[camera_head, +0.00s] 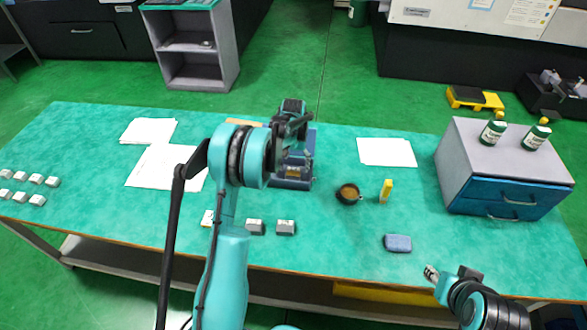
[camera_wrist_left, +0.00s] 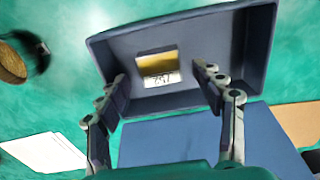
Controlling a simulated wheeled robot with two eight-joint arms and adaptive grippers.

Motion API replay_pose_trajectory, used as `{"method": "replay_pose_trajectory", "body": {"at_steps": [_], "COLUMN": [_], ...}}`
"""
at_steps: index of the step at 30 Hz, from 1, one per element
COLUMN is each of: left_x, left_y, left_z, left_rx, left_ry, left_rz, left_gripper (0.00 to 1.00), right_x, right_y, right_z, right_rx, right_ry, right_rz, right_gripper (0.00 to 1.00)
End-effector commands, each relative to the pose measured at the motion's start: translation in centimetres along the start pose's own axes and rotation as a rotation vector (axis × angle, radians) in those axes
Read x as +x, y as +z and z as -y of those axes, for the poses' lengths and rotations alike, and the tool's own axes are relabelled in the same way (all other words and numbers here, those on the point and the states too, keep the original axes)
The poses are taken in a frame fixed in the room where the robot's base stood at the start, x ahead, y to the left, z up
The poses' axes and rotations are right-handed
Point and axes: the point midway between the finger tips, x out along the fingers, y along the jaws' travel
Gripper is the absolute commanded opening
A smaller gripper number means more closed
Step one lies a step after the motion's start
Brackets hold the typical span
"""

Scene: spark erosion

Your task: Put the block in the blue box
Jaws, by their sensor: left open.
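In the left wrist view a small block (camera_wrist_left: 158,68) with a gold face and a white, dark-marked label lies inside the blue-grey box (camera_wrist_left: 108,52), near the middle of its floor. My left gripper (camera_wrist_left: 158,76) is open over the box, its fingers spread either side of the block with visible gaps. In the head view my left gripper (camera_head: 291,125) is above the box (camera_head: 308,176), partly hiding it. My right gripper (camera_head: 450,274) is at the lower right, off the front edge; its finger opening is unclear.
The teal table (camera_head: 340,230) also holds a dark cup (camera_head: 348,193), a yellow item (camera_head: 386,191), a blue-grey block (camera_head: 398,243), grey blocks (camera_head: 286,227) and paper sheets (camera_head: 387,152). A drawer cabinet (camera_head: 505,165) with two bottles stands at the right.

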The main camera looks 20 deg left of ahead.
Motion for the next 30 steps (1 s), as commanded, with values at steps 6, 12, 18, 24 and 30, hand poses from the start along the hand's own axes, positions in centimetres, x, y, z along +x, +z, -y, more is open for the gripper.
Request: {"method": "replay_pose_trajectory", "body": {"at_steps": [6,12,18,24,30], "left_x": [-5.4,-8.5,-10.6,-16.3,-21.4], "left_y": [0.0,0.0,0.6,5.2,12.6], "left_z": [0.0,0.0,-0.3,-2.0,-3.6], "left_rx": [0.0,0.0,0.007,0.054,0.114], "left_ry": [0.0,0.0,0.001,0.009,0.024], "left_rz": [0.0,0.0,-0.014,-0.112,-0.248], "left_gripper": [0.67,0.67,0.67,0.67,0.67], "right_x": [-1.4,-2.1,-2.2,-2.2,-2.2], "right_y": [-1.0,-1.5,-1.6,-1.6,-1.6], "right_z": [0.0,0.0,0.0,0.0,0.0], "right_rx": [0.0,0.0,0.0,0.0,0.0], "right_ry": [0.0,0.0,0.0,0.0,0.0], "right_rz": [0.0,0.0,0.0,0.0,0.0], "right_gripper": [0.38,0.38,0.38,0.38,0.38]}}
